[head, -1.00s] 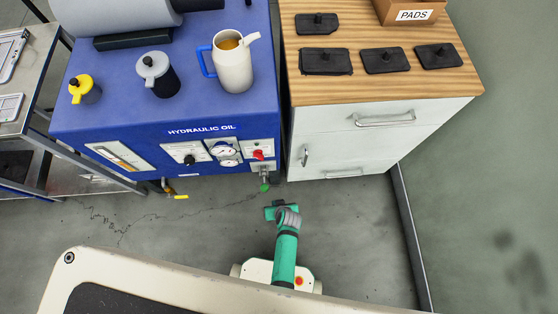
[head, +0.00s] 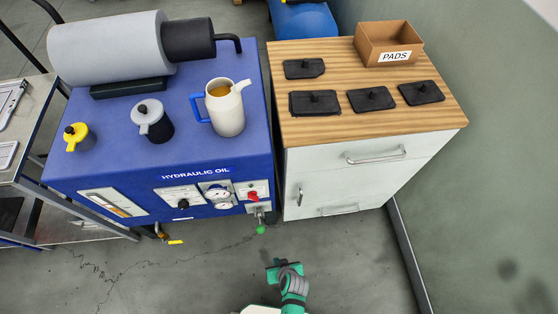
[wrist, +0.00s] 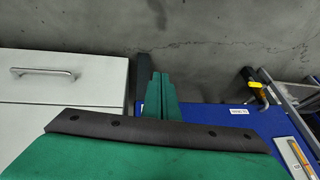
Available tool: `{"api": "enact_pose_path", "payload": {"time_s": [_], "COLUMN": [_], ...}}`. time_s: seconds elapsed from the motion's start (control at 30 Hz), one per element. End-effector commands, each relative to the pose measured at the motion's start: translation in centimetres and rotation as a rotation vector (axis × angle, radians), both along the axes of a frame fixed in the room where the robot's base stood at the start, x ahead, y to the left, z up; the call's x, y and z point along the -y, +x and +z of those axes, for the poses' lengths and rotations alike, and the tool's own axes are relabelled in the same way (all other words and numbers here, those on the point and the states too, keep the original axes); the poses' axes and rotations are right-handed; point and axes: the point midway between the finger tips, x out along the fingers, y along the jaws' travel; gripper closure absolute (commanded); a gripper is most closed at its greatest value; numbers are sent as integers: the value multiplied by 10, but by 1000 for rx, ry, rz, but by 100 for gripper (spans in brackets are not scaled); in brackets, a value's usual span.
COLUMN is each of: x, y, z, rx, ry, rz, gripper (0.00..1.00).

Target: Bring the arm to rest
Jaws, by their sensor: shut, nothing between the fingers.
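My gripper (head: 283,270) is green and shows at the bottom middle of the head view, over bare floor in front of the blue cabinet and the white cabinet. It is apart from both in the picture. In the wrist view its two green fingers (wrist: 159,92) are together with nothing between them. My arm is folded in close at the bottom edge of the head view, and most of it is out of frame.
A blue hydraulic oil cabinet (head: 112,178) bears a jug (head: 226,112) and two small capped containers. A white cabinet (head: 370,180) with a wooden top bears several black pads and a PADS box (head: 388,45). A metal cart (head: 38,140) stands left. Floor in front is clear.

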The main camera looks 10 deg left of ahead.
Motion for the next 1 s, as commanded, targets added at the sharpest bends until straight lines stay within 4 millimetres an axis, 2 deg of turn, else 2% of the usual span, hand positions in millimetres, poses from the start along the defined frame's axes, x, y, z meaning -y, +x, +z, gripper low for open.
{"api": "enact_pose_path", "payload": {"time_s": [0.27,0.37,0.47,0.57,0.77,0.97,1.0], "x": [2,8,19,30,43,44,43], "y": [-2,-7,-17,-27,-43,-57,-59], "z": [2,11,33,67,156,265,288], "rx": [7,39,108,205,414,629,671], "ry": [-3,-18,-43,-65,-82,-57,-49], "rz": [-7,-32,-79,-138,-244,-324,-337], "gripper": [100,100,100,100,100,100,100]}}
